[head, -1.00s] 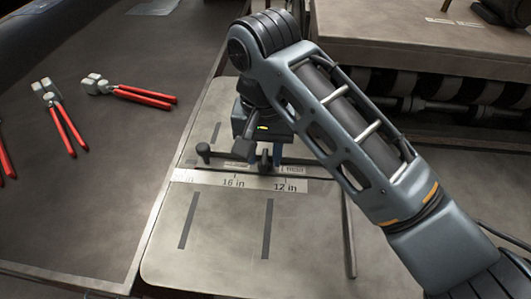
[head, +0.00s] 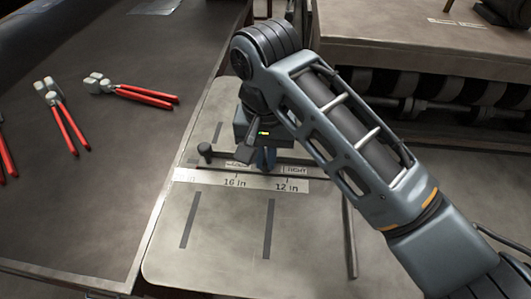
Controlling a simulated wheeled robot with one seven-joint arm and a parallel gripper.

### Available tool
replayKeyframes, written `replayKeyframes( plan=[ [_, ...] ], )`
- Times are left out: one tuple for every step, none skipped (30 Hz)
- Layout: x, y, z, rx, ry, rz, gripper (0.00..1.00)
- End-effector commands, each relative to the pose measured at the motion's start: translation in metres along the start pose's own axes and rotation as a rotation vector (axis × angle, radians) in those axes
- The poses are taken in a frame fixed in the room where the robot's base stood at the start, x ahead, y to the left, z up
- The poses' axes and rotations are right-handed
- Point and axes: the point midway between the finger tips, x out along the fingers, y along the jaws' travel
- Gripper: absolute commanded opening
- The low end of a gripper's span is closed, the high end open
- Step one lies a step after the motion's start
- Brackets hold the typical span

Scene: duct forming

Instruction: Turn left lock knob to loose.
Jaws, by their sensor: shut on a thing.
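My gripper (head: 265,158) points down at the dark bar behind the white ruler strip (head: 210,177). I cannot read how far the knob is turned. A small dark knob (head: 204,150) stands free at the left end of the bar, apart from my gripper. A small label (head: 238,164) lies left of the fingers, too small to read, and another label (head: 296,170) lies to their right.
The ruler strip reads 16 in and 12 in on a grey metal plate (head: 215,255). Red-handled pliers (head: 145,97) and other red-handled tools lie on the dark table at left. A machine with rollers (head: 440,107) stands at the back right. A thin rod (head: 349,235) lies on the right.

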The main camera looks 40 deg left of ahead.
Motion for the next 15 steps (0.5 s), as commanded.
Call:
replayKeyframes(
  plan=[
    [-0.0003, 0.0002, -0.0001, 0.0, 0.0, 0.0, 0.0],
    [-0.0004, 0.0003, -0.0001, -0.001, 0.0, 0.0, 0.0],
    [-0.0008, 0.0002, 0.0, -0.005, 0.0, 0.0, 0.0],
    [-0.0012, 0.0002, 0.0, -0.011, -0.001, 0.0, 0.0],
    [-0.0017, 0.0002, 0.0001, -0.022, -0.001, 0.0, 0.0],
    [-0.0024, 0.0002, 0.0003, -0.041, -0.002, 0.0, 0.0],
    [-0.0029, 0.0002, 0.0004, -0.061, -0.002, -0.001, 0.0],
    [-0.0032, 0.0003, 0.0004, -0.084, -0.003, 0.0, 0.0],
    [-0.0034, 0.0005, 0.0007, -0.118, -0.003, 0.0, 0.0],
    [-0.0035, 0.0006, 0.0008, -0.145, -0.004, -0.001, 0.0],
    [-0.0036, 0.0008, 0.0007, -0.172, -0.004, -0.001, 0.0],
    [-0.0037, 0.0012, 0.0005, -0.208, -0.003, -0.001, 0.0],
    [-0.0035, 0.0015, 0.0005, -0.235, -0.003, 0.0, 0.0],
    [-0.0031, 0.0016, 0.0006, -0.26, -0.004, -0.001, 0.0],
    [-0.0026, 0.0018, 0.0007, -0.292, -0.004, -0.001, 0.0]
  ],
)
